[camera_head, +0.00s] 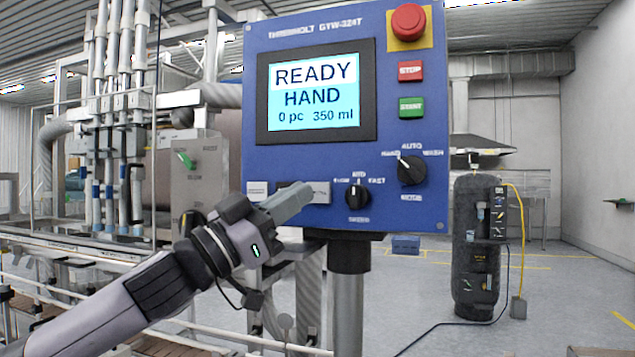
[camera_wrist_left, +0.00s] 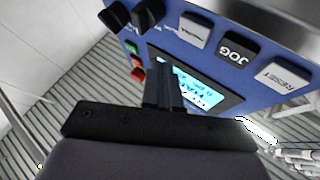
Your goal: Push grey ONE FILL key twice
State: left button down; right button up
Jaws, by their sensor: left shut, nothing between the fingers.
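The blue control panel (camera_head: 345,165) carries a row of three keys low on its left. The grey ONE FILL key (camera_head: 321,194) is the right one of the row, partly covered by my left gripper; its lettering is unclear. In the left wrist view, upside down, this grey key (camera_wrist_left: 194,29) stands beside the dark JOG key (camera_wrist_left: 237,50) and the RESET key (camera_wrist_left: 288,74). My left gripper (camera_head: 305,191) is shut and empty, its tips just in front of the keys. Its fingers (camera_wrist_left: 163,65) also show in the wrist view. Contact cannot be told. The screen (camera_head: 316,92) reads READY, HAND, 0 pc, 350 ml.
A speed knob (camera_head: 357,197) sits close right of the keys, a mode knob (camera_head: 411,169) further right. A red emergency button (camera_head: 408,21), a red key (camera_head: 411,71) and a green START key (camera_head: 411,107) are above. A post (camera_head: 348,300) carries the panel.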

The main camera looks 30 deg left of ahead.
aim_at(325, 184)
pick_arm(q)
jog(key=shift+w+a+r+p, duration=0.15)
jog(key=shift+w+p, duration=0.1)
jog(key=shift+w, duration=0.3)
jog(key=shift+w+a+p, duration=0.1)
jog(key=shift+w+p, duration=0.1)
jog(key=shift+w, duration=0.3)
jog(key=shift+w+a, duration=0.15)
jog(key=shift+w, duration=0.5)
jog(key=shift+f, duration=0.2)
jog(key=shift+p, duration=0.3)
jog(key=shift+w+r, duration=0.1)
jog(key=shift+w, duration=0.15)
jog(key=shift+w+a, duration=0.1)
jog(key=shift+w, duration=0.05)
jog(key=shift+w+a+p, duration=0.1)
jog(key=shift+w+p, duration=0.3)
jog(key=shift+p, duration=0.15)
dwell(0.7)
jog(key=shift+s, duration=0.1)
jog(key=shift+s+d+b, duration=0.2)
jog(key=shift+s+b, duration=0.15)
jog(key=shift+s, duration=0.35)
